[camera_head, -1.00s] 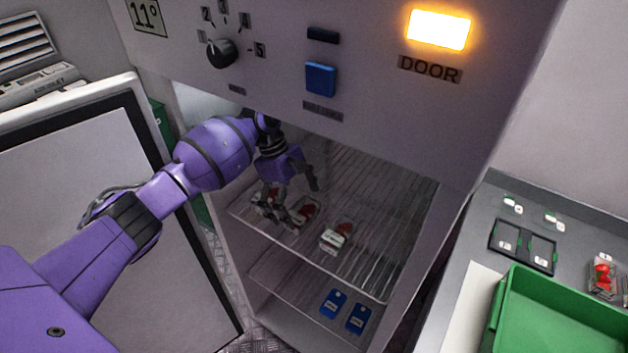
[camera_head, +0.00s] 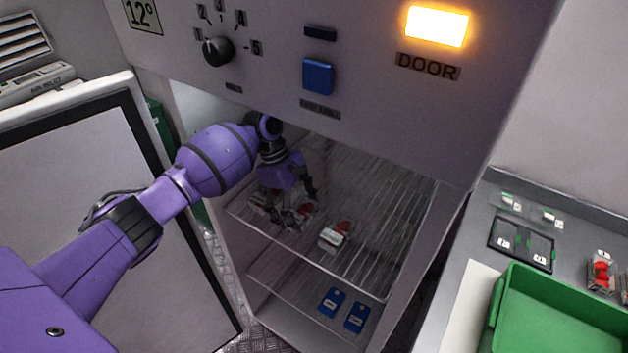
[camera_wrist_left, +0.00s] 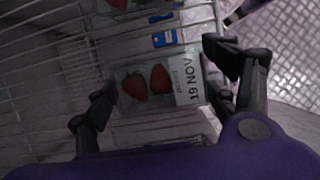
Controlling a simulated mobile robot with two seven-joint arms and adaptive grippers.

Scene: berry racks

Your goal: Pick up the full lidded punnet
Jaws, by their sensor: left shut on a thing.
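My left gripper (camera_head: 297,207) is inside the open fridge at the upper wire shelf, shut on a clear punnet of red strawberries. In the left wrist view the gripper (camera_wrist_left: 162,88) has one finger on each side of this punnet (camera_wrist_left: 152,97). Its white label reads "19 NOV". In the head view the fingers partly hide it. I cannot tell whether it rests on the shelf. A second punnet (camera_head: 334,237) with red fruit stands to the right on the shelf. Another punnet (camera_head: 259,201) is partly hidden left of the gripper. My right gripper is not in view.
The wire shelf (camera_head: 375,240) is bare to the right. Blue packs (camera_head: 332,302) lie on the lower shelf. The fridge door (camera_head: 95,215) stands open at left. A green crate (camera_head: 560,320) and a small punnet (camera_head: 602,272) are on the right counter.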

